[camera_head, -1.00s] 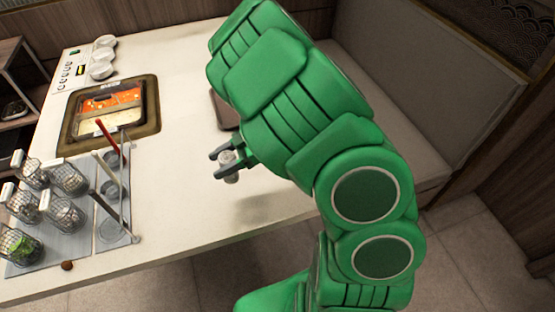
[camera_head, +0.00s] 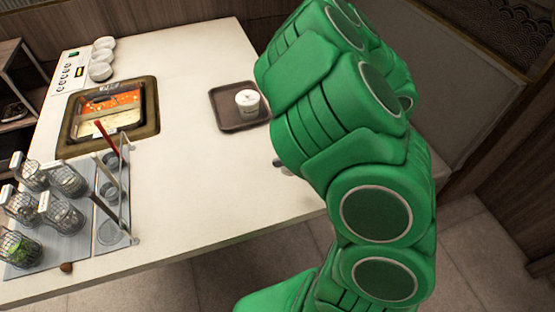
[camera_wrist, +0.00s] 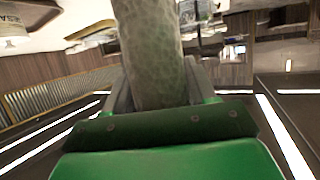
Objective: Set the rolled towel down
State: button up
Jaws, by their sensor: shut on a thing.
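The rolled towel (camera_wrist: 152,50) is a pale grey-green textured roll standing lengthwise in the wrist view. My gripper (camera_wrist: 158,88) is shut on it, with a finger on either side. In the head view my green arm hides nearly all of the gripper and towel. Only a small grey bit shows beside the arm, above the right part of the white table (camera_head: 200,185). I cannot tell whether that bit is towel or finger.
A dark tray (camera_head: 222,118) with a white cup (camera_head: 248,104) lies left of my arm. A divided soup pot (camera_head: 108,112) is set into the table. A rack (camera_head: 118,195) with a red-handled ladle and several wire baskets (camera_head: 62,215) stand front left. The table's middle is clear.

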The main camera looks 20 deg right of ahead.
jog(key=shift+w+d+f, duration=0.25)
jog(key=shift+w+f, duration=1.9)
jog(key=shift+w, duration=0.15)
jog(key=shift+w+d+f, duration=0.25)
jog(key=shift+w+f, duration=1.95)
jog(key=shift+w, duration=0.15)
jog(key=shift+w+d+f, duration=0.25)
jog(key=shift+w+f, duration=1.9)
jog(key=shift+w, duration=0.15)
jog(key=shift+f, duration=0.1)
jog(key=o, duration=1)
jog(key=shift+o, duration=0.2)
jog(key=v, duration=1.2)
